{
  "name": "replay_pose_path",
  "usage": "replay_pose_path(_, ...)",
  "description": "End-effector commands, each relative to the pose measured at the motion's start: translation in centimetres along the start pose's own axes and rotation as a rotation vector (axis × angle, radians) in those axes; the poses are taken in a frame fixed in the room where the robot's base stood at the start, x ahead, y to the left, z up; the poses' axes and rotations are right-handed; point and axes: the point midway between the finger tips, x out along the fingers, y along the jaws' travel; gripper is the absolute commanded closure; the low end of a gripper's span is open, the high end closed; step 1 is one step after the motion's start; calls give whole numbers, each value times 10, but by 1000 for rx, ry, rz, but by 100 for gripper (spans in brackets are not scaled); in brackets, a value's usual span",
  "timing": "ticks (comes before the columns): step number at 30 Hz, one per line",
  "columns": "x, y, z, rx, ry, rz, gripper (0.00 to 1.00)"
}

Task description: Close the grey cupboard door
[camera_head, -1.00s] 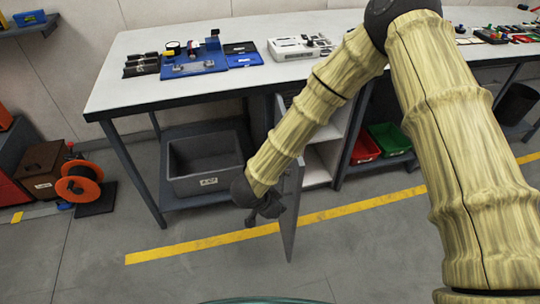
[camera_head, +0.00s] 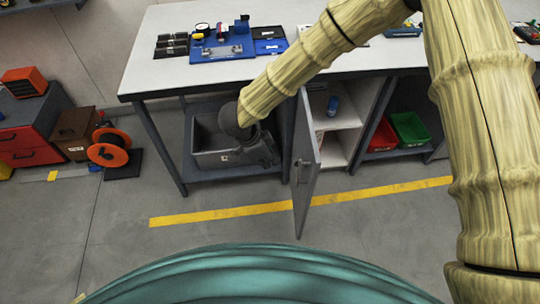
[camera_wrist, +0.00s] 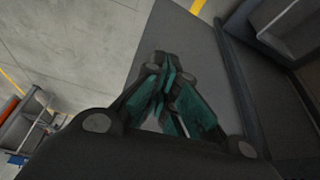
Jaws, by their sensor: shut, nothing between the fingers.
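The grey cupboard door (camera_head: 305,167) stands open under the bench, swung out toward me and seen at a steep angle. The open cupboard (camera_head: 343,112) shows pale shelves to the right of the door, with a small blue can (camera_head: 333,105) on one. My gripper (camera_head: 268,155) is on the left, outer side of the door, in front of the grey bin. In the wrist view my gripper (camera_wrist: 172,95) has its dark and green fingers together and empty. The grey door panel (camera_wrist: 190,45) fills the area behind them. I cannot tell whether they touch it.
The grey bin (camera_head: 208,160) sits on the bench's lower shelf, left of the door. Red (camera_head: 381,138) and green (camera_head: 409,128) bins stand right of the cupboard. The white-topped bench (camera_head: 200,75) is above. Floor with a yellow line (camera_head: 230,211) is clear in front.

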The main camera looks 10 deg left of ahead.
Motion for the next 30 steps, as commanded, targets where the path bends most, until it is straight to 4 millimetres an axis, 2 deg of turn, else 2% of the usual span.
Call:
replay_pose_path(11, 63, 1, -1, 1, 0, 2, 100)
replay_pose_path(15, 69, 0, -20, 4, 1, 1, 100)
replay_pose_path(21, 76, 1, -35, 3, -1, 1, 100)
replay_pose_path(30, 79, 1, -39, 3, 0, 1, 100)
